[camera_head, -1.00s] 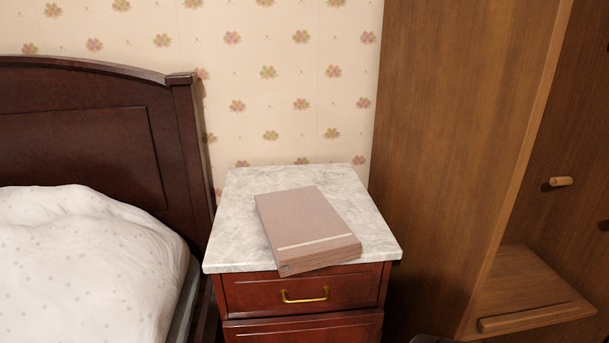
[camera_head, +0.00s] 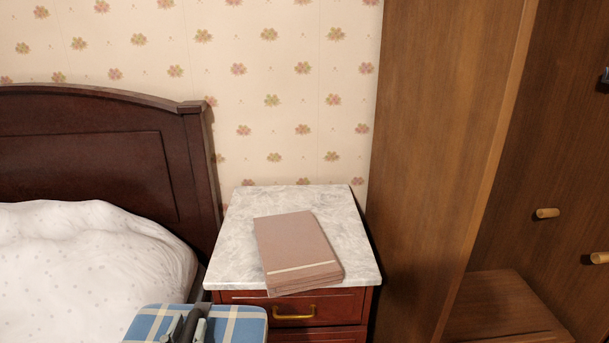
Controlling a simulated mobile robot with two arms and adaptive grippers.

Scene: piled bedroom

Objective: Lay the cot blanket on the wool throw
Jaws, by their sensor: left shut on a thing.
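The wool throw (camera_head: 297,246) looks like a folded, dusty-pink stack with a pale stripe near its front edge. It lies at a slant on the marble top of the nightstand. The cot blanket (camera_head: 245,326) is a folded blue cloth with white and yellowish checks, at the bottom edge, left of the throw and apart from it. My left gripper (camera_head: 188,327) is shut on the cot blanket. The lower part of the gripper and blanket is cut off by the frame. My right gripper is out of view.
The nightstand's marble top (camera_head: 235,250) has bare room around the throw. A bed with a dark wooden headboard (camera_head: 90,165) and white dotted bedding (camera_head: 90,265) stands at left. A tall wooden wardrobe (camera_head: 440,130) stands close at right. Papered wall is behind.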

